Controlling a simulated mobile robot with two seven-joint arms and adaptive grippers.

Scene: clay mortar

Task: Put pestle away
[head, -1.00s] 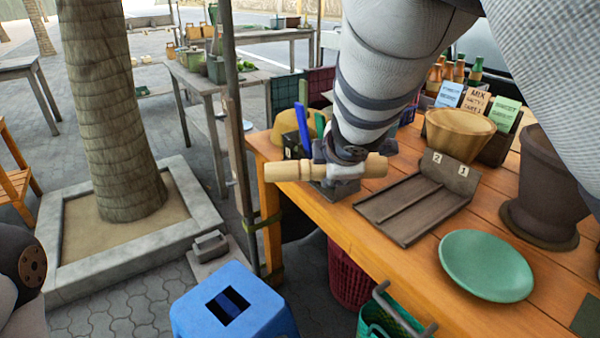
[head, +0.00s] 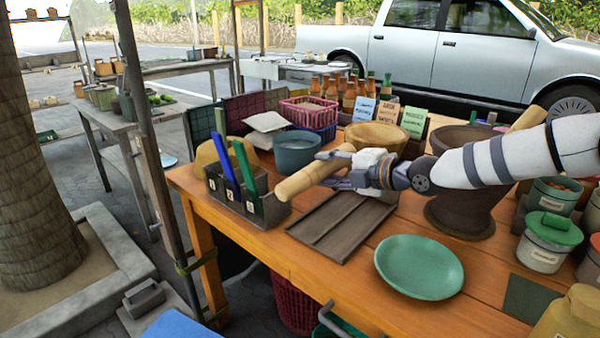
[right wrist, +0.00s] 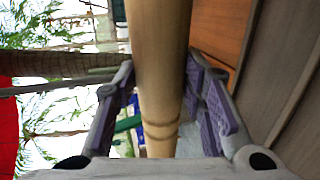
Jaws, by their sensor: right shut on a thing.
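The pestle (head: 307,176) is a pale wooden rod with a thicker, ringed end. My right gripper (head: 350,178) is shut on it and holds it above the table, between the dark holder and the flat tray. In the right wrist view the pestle (right wrist: 160,70) runs between the two purple-padded fingers (right wrist: 158,105). A dark tray (head: 335,228) with a lengthwise divider lies flat on the table. A dark holder (head: 262,210) with numbered compartments holds blue and green upright items. A brown clay mortar (head: 460,215) stands to the right, partly hidden by my arm. My left gripper is out of view.
The wooden table (head: 320,275) also bears a green plate (head: 419,265), a wooden bowl (head: 377,136), a blue-grey pot (head: 296,152) and lidded jars (head: 545,243). Bottles and cards stand behind. A pole (head: 155,160) rises by the table's left edge.

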